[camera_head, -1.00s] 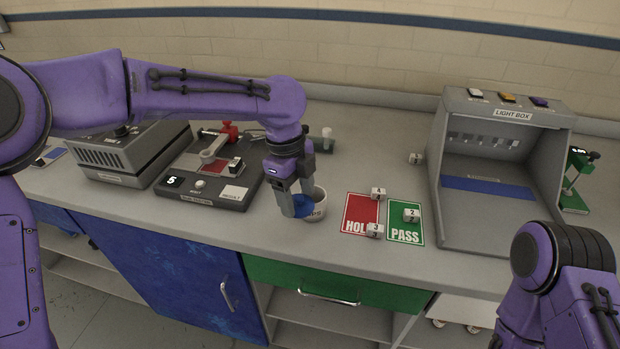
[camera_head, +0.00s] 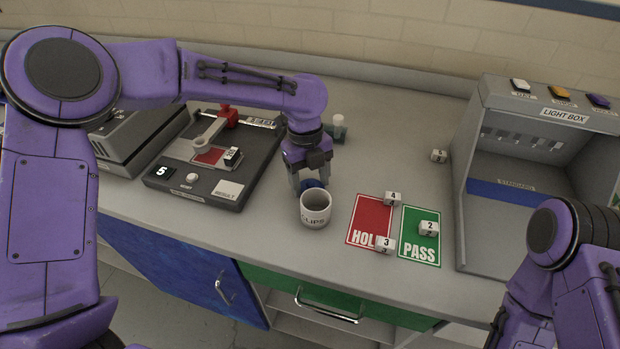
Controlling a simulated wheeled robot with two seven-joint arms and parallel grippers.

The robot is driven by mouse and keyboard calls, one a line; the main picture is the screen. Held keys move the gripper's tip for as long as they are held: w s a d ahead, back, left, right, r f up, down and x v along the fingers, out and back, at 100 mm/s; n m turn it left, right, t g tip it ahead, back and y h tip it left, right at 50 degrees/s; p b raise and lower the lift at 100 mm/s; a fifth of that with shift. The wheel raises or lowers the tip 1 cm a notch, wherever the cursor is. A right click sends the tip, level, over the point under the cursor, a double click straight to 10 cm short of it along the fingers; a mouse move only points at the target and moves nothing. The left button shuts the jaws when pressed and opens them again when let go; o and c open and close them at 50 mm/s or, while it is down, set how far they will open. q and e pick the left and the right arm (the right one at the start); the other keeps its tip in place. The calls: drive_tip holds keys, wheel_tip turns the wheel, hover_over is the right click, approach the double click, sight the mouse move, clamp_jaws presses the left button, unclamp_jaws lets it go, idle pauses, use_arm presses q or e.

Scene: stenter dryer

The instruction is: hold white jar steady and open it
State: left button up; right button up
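The white jar (camera_head: 316,213), lettered "CLIPS", stands upright on the grey bench with its top open. My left gripper (camera_head: 311,182) is just behind the jar's rim, pointing down. A round blue piece (camera_head: 312,184), which looks like a lid, is between its fingers and appears gripped. The jar's near rim and the fingers partly hide it. I cannot tell whether the blue piece touches the jar. My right arm comes in at the lower right, with its gripper outside the view.
A tester (camera_head: 215,160) with a red clamp stands left of the jar. A small white-capped bottle (camera_head: 338,128) is behind. Red HOLD card (camera_head: 369,212) and green PASS card (camera_head: 418,250) carry numbered cubes to the right. A light box (camera_head: 540,150) stands beyond.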

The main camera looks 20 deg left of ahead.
use_arm(q)
drive_tip(key=shift+s+r, duration=0.1)
drive_tip(key=shift+s, duration=0.2)
drive_tip(key=o, duration=1.2)
drive_tip(key=shift+w+f, duration=0.15)
drive_tip(key=shift+f, duration=0.05)
drive_tip(key=r, duration=0.8)
drive_tip(key=w+a+r, duration=0.1)
drive_tip(key=r, duration=0.3)
drive_tip(key=shift+w+a, duration=0.1)
